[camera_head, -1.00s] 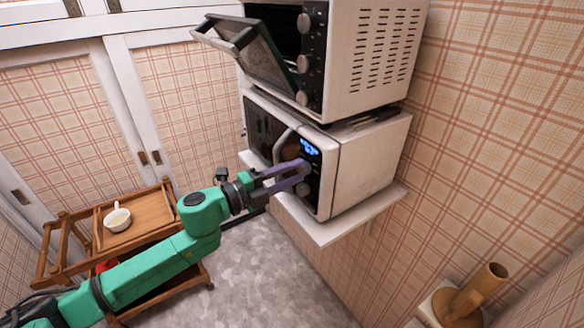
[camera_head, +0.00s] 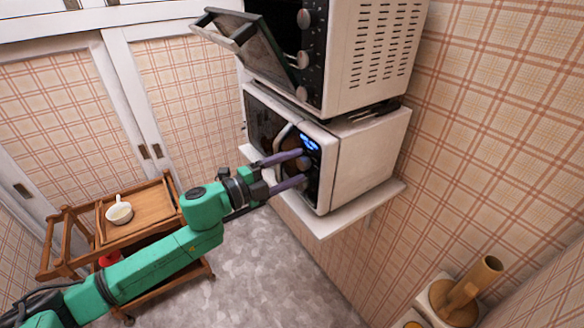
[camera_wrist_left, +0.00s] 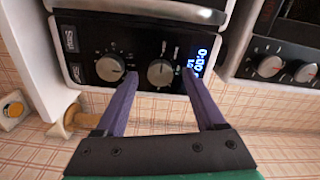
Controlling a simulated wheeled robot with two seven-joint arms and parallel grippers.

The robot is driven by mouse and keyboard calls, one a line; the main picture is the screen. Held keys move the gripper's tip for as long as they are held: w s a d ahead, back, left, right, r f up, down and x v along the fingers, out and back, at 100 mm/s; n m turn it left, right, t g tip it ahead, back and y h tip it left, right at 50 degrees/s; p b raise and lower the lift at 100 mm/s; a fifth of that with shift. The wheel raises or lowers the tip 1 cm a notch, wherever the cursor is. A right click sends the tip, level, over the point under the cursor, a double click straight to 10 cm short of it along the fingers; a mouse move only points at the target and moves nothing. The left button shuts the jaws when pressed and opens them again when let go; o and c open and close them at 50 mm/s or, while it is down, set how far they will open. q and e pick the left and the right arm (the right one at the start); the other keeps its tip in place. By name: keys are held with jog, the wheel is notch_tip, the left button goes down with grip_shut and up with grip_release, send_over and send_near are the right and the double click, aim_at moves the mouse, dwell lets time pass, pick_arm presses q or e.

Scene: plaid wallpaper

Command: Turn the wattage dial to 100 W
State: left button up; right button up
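The white microwave (camera_head: 360,170) stands on a wall shelf, its black control panel facing my left gripper. In the left wrist view, the panel carries two round grey dials, one nearer the display (camera_wrist_left: 160,72) and one farther from it (camera_wrist_left: 110,68). I cannot tell which is the wattage dial, and the markings are too small to read. My left gripper (camera_head: 303,167) is open in front of the panel. In the wrist view its fingers (camera_wrist_left: 159,79) stand on either side of the dial nearer the display, apparently without gripping it. My right gripper is out of view.
A toaster oven (camera_head: 370,60) with its door hanging open sits above the microwave. A white shelf (camera_head: 335,225) is below. The floor between is clear.

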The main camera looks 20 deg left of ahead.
pick_arm(q)
jog(key=shift+s+a+f+b, duration=0.2)
jog(key=shift+s+a+b, duration=0.15)
jog(key=b+v, duration=0.2)
jog(key=v, duration=1.1)
jog(key=shift+s+r, duration=0.2)
jog(key=shift+s, duration=0.1)
jog(key=shift+w+a, duration=0.1)
